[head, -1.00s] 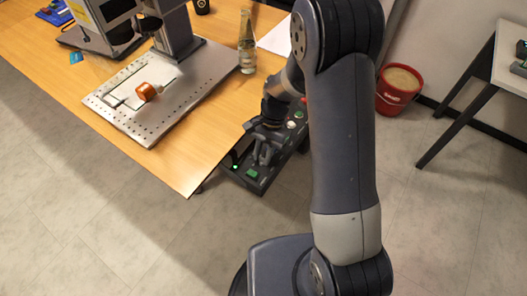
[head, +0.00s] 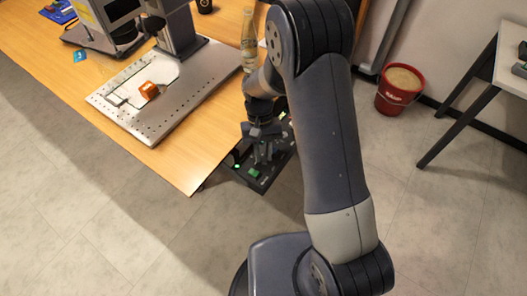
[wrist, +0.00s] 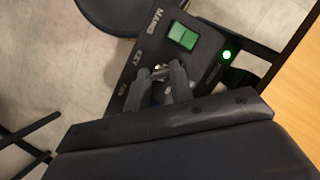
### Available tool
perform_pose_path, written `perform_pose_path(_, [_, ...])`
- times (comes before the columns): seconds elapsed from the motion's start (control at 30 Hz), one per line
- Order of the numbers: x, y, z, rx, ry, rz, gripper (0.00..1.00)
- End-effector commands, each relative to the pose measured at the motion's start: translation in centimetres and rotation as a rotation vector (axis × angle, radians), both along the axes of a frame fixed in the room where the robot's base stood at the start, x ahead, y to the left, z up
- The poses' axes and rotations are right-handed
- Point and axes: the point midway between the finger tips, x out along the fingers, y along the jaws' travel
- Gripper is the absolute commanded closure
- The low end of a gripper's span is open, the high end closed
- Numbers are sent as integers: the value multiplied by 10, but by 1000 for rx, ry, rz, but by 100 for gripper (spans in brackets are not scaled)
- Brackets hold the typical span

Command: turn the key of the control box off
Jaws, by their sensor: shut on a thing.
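The dark control box (head: 250,178) sits at the table's right edge, below the tabletop, and is partly hidden by my arm. In the wrist view the box (wrist: 214,42) shows a lit green rocker marked MAINS, a glowing green lamp and the word KEY. My gripper (head: 264,157) is over the box, pointing down at it. In the wrist view my gripper (wrist: 163,72) has its two fingers closed on the small metallic key (wrist: 160,71) beside the KEY label. The fingers cover most of the key, so its exact angle is hard to tell.
The wooden table (head: 185,165) lies left of the box and carries a perforated metal plate (head: 140,128) with an orange block (head: 149,90). A glass bottle (head: 248,42) stands near the table edge behind my gripper. A red bucket (head: 396,92) stands on the floor at right.

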Motion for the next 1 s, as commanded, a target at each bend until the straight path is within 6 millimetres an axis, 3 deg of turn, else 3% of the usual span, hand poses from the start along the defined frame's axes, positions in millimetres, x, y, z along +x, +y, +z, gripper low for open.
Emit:
perform_pose_path(0.57, [0,0,0,0,-1,34,100])
perform_pose_path(0.6, [0,0,0,0,-1,34,76])
perform_pose_path(0.83, [0,0,0,1,-1,32,57])
perform_pose_path(1.0, [0,0,0,0,-1,31,56])
